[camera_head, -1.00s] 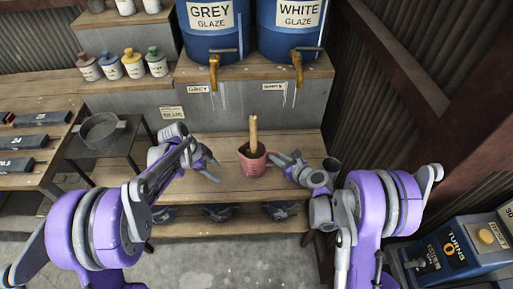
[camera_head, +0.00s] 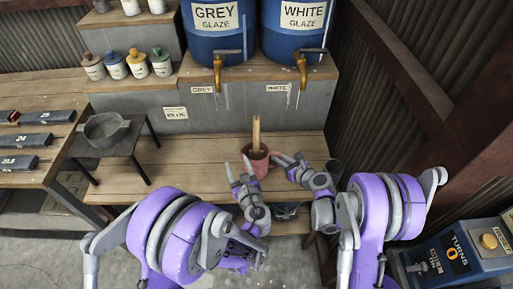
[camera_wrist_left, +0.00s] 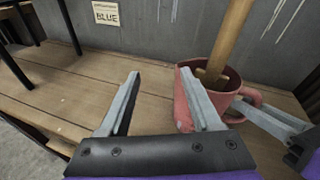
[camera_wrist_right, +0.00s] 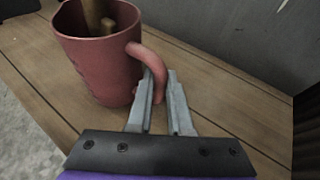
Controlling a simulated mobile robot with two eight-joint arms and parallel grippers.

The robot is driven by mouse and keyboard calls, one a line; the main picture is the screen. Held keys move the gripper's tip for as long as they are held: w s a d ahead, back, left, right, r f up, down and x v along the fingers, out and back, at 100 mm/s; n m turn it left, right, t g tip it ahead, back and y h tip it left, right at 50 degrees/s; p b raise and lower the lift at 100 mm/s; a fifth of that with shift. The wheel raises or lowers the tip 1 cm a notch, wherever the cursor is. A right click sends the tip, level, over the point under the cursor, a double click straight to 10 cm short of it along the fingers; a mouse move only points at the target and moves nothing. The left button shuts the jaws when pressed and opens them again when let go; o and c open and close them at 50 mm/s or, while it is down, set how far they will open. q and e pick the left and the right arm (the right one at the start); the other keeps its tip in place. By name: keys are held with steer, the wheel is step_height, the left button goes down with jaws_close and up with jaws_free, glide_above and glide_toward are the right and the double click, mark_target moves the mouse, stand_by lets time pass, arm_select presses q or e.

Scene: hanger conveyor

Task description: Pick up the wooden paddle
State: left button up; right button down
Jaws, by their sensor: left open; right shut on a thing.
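The wooden paddle (camera_head: 256,132) stands upright in a pink-red pitcher (camera_head: 256,163) on the wooden bench; its lower end is hidden inside. The paddle also shows in the left wrist view (camera_wrist_left: 228,40) and the right wrist view (camera_wrist_right: 94,16). My left gripper (camera_head: 237,165) is open and empty, just left of the pitcher. In the left wrist view its fingers (camera_wrist_left: 158,88) point forward, the right finger overlapping the pitcher's side. My right gripper (camera_head: 282,160) is shut on the pitcher's handle (camera_wrist_right: 150,62) at the right side of the pitcher.
Blue grey-glaze (camera_head: 217,30) and white-glaze (camera_head: 293,28) barrels with taps stand on the ledge behind. Small bottles (camera_head: 137,65) line the ledge at left. A grey bowl (camera_head: 106,130) sits on a small dark stand. The bench left of the pitcher is clear.

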mark_target(258, 144)
arm_select(q)
steer(key=s+d+r+m+t+h, duration=0.1)
steer(key=d+r+m+t+h, duration=0.25)
steer(key=d, duration=0.35)
steer(key=shift+m+g+y, duration=0.25)
steer(key=shift+g+y, duration=0.1)
steer(key=w, duration=0.6)
steer(key=shift+w+a+f, duration=0.15)
steer(key=shift+w, duration=0.1)
steer(key=w, duration=0.5)
steer(key=shift+a+r, duration=0.2)
steer(key=shift+a, duration=0.15)
jaws_close()
